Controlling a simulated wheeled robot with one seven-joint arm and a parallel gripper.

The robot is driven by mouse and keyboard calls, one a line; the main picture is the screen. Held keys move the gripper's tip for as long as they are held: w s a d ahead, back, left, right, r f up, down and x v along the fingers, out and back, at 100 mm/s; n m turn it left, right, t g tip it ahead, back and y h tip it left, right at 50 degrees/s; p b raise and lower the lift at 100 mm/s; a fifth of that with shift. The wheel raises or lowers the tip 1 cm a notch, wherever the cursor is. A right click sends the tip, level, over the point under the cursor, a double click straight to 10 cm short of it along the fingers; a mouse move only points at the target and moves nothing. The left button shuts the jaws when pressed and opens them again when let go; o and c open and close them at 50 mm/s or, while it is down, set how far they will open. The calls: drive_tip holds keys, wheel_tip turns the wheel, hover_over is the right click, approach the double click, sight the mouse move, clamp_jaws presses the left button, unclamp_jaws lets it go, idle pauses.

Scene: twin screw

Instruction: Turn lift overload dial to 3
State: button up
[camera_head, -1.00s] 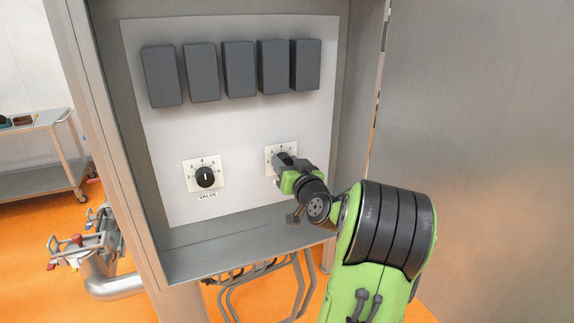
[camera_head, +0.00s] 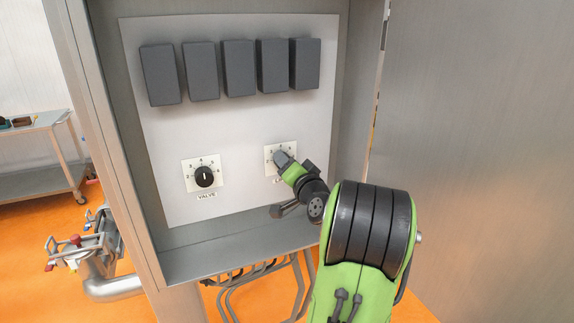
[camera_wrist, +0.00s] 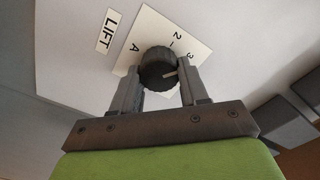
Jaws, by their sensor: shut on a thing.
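The lift dial is a round black knob (camera_wrist: 158,68) on a white scale plate (camera_wrist: 172,30), under my fingers in the wrist view. The marks A, 1, 2 and 3 show on the plate, and the knob's white pointer line lies near the 3 side; its exact setting I cannot tell. A LIFT label (camera_wrist: 110,31) sits beside the plate. My gripper (camera_wrist: 160,88) is shut on the knob, one finger on each side. In the head view my gripper (camera_head: 281,160) covers the knob, and the lift plate (camera_head: 270,152) shows only in part.
A VALVE dial (camera_head: 205,177) is to the left on the same panel (camera_head: 240,120). A row of dark grey boxes (camera_head: 238,68) is above. The cabinet's side walls and lower ledge (camera_head: 225,252) frame the panel. A metal door (camera_head: 480,150) stands close on the right.

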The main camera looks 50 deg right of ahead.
drive_tip(key=shift+m, duration=0.6)
drive_tip(key=o, duration=1.1)
drive_tip(key=shift+c, duration=0.2)
drive_tip(key=b+v, duration=0.4)
drive_tip(key=v, duration=1.1)
drive_tip(key=shift+s+a+b, duration=0.2)
drive_tip(key=shift+s+b, duration=0.1)
drive_tip(key=shift+s, duration=0.05)
drive_tip(key=shift+f, duration=0.1)
